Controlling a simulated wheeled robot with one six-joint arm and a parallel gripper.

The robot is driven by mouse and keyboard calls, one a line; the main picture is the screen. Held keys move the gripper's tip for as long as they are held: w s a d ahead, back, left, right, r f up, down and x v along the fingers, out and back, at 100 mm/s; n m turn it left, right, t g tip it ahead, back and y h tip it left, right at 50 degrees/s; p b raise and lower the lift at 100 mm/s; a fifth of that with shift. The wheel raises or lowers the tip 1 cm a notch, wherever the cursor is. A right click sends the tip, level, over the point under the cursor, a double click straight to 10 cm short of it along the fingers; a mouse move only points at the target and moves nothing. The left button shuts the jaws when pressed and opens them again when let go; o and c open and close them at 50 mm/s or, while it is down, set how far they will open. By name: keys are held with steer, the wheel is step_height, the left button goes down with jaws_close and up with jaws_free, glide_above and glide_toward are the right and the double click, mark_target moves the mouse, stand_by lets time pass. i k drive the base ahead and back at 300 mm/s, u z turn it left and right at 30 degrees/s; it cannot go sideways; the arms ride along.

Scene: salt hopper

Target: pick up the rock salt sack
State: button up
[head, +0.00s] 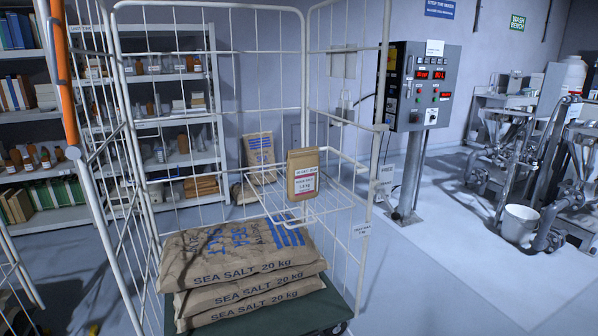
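A stack of brown paper sacks (245,262) lies flat on the dark green base of a wire roll cage; their printing reads "SEA SALT 20 kg". A brown sack with blue stripes (260,158) stands upright farther back, seen through the cage wires; I cannot read its name. A small brown packet (303,173) with a red and white label stands upright at the wire shelf; its print is too small to read surely. I cannot tell which, if any, is rock salt. My gripper is not in view.
The roll cage (223,29) has wire sides, a half-width wire shelf (322,203) and an orange bar (61,75) at left. Shelving (172,77) stands behind. A control box (421,85) on a post, machinery and a white bucket (519,224) are at right. Floor between is clear.

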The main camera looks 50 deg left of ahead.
mark_target(303, 164)
steer(key=u, duration=0.65)
steer(key=i, duration=1.25)
steer(key=u, duration=0.9)
